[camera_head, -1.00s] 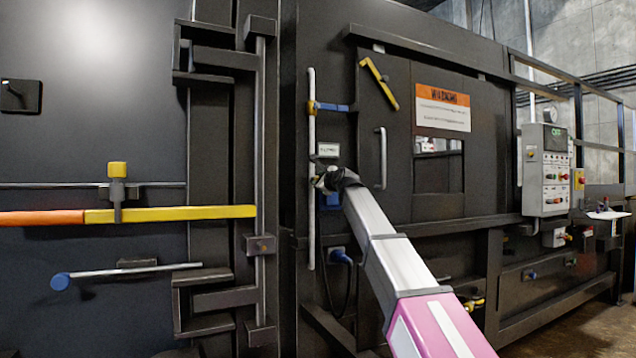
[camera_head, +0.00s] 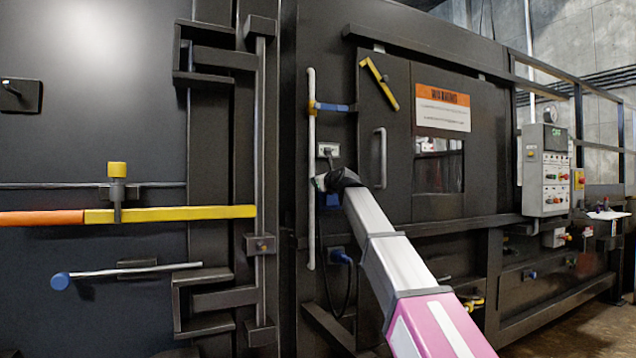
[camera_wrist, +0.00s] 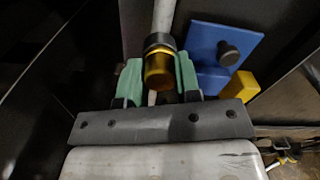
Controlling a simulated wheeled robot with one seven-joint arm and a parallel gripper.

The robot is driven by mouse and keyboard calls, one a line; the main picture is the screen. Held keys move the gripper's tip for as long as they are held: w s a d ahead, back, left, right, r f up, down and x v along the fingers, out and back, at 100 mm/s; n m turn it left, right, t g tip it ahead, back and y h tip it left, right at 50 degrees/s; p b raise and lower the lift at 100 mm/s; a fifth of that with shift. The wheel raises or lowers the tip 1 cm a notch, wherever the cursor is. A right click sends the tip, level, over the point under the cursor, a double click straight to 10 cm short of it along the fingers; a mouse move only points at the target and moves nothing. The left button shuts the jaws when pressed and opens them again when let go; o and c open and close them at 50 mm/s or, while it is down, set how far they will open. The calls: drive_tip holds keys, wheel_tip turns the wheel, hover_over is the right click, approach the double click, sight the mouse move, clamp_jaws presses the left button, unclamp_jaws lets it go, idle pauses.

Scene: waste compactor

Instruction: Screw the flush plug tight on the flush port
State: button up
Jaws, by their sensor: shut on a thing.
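A gold-coloured plug (camera_wrist: 158,72) sits between the two green fingers of my gripper (camera_wrist: 159,80) in the wrist view. I take it to be the flush plug. My gripper is shut on it. Just beyond the plug is a black collar (camera_wrist: 159,42) at the end of a grey pipe (camera_wrist: 163,16), which looks like the flush port. The plug appears in line with the collar and against it; the thread is hidden. In the head view my gripper (camera_head: 320,184) is at the white vertical pipe (camera_head: 311,225), and my wrist hides the plug there.
A blue plate with a black knob (camera_wrist: 228,50) and a yellow block (camera_wrist: 240,86) are close right of my gripper in the wrist view.

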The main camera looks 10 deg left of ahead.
drive_tip(key=o, duration=1)
drive_tip(key=shift+c, duration=0.3)
